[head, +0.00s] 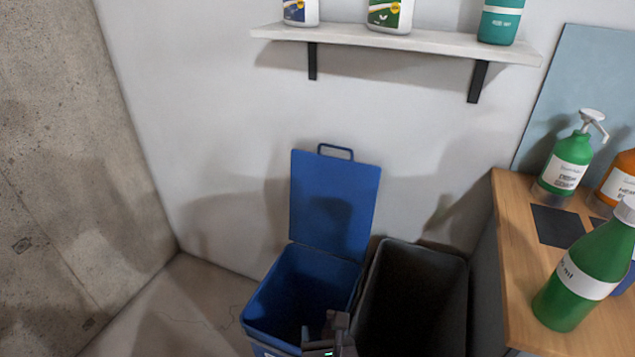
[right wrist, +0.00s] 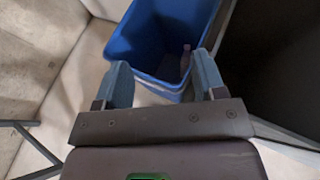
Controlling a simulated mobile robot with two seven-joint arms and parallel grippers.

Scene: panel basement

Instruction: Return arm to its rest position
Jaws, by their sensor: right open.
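My right gripper (head: 335,330) shows at the bottom edge of the head view, by the front rim of the open blue bin (head: 268,300). In the right wrist view its two fingers (right wrist: 162,68) are spread apart with nothing between them, in front of the blue bin (right wrist: 140,40). A small pale, bottle-like thing (right wrist: 186,58) shows inside the bin near its right wall. My left gripper is in neither view.
The bin's blue lid (head: 335,205) stands raised against the wall. A dark open bin (head: 378,310) stands to its right. Farther right is a wooden counter (head: 515,260) with a green bottle (head: 580,285) and a pump bottle (head: 568,165). A shelf (head: 420,43) hangs above.

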